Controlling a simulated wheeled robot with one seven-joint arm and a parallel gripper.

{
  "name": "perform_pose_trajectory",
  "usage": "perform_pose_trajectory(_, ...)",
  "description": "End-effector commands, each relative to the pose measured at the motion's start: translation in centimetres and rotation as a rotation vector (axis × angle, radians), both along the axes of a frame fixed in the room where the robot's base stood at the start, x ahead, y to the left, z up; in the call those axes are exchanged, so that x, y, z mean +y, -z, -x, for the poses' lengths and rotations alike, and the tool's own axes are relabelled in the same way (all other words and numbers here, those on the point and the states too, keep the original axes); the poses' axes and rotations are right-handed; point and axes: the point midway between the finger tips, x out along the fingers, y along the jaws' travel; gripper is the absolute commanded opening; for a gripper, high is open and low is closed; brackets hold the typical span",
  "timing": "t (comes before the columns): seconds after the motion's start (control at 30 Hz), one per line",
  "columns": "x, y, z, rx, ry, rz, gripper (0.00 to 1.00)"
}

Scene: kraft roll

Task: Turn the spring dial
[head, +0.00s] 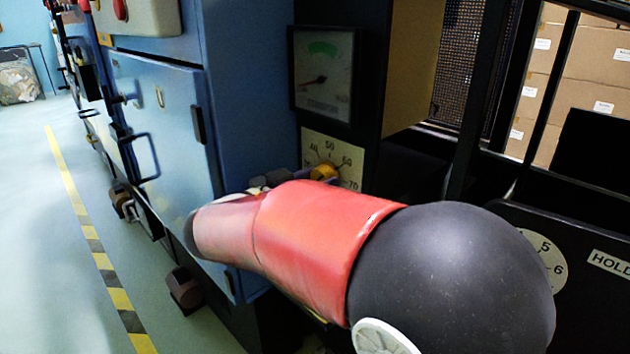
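A yellow knob (324,172) sits on a cream scale plate (349,174) marked 40, 50, 60 and 70, on the dark panel right of the blue cabinet. It appears to be the spring dial. My red and black arm reaches across in front and covers the lower part of the plate. Part of my gripper (278,179) shows as dark grey shapes just left of the knob. Its fingertips are mostly hidden, and I cannot tell whether they touch the knob or are open or shut.
A gauge (323,76) with a red needle and green band is above the plate. A blue cabinet (165,130) with a handle stands left. A white dial (543,260) and HOLD label are at right. Open floor with a striped line (103,260) lies left.

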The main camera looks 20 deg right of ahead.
Motion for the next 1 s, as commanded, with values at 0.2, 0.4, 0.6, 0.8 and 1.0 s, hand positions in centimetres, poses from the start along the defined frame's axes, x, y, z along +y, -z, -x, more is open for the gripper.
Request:
perform_pose_trajectory(0.2, -0.11, -0.01, -0.02, 0.003, 0.002, 0.002, 0.18)
perform_pose_trajectory(0.4, -0.19, 0.03, -0.02, 0.043, 0.003, 0.025, 0.18)
perform_pose_trajectory(0.6, -0.22, 0.07, -0.02, 0.144, 0.004, 0.084, 0.17)
perform_pose_trajectory(0.8, -0.28, 0.02, -0.04, 0.297, 0.006, 0.173, 0.18)
perform_pose_trajectory(1.0, -0.26, -0.07, -0.06, 0.463, 0.005, 0.269, 0.18)
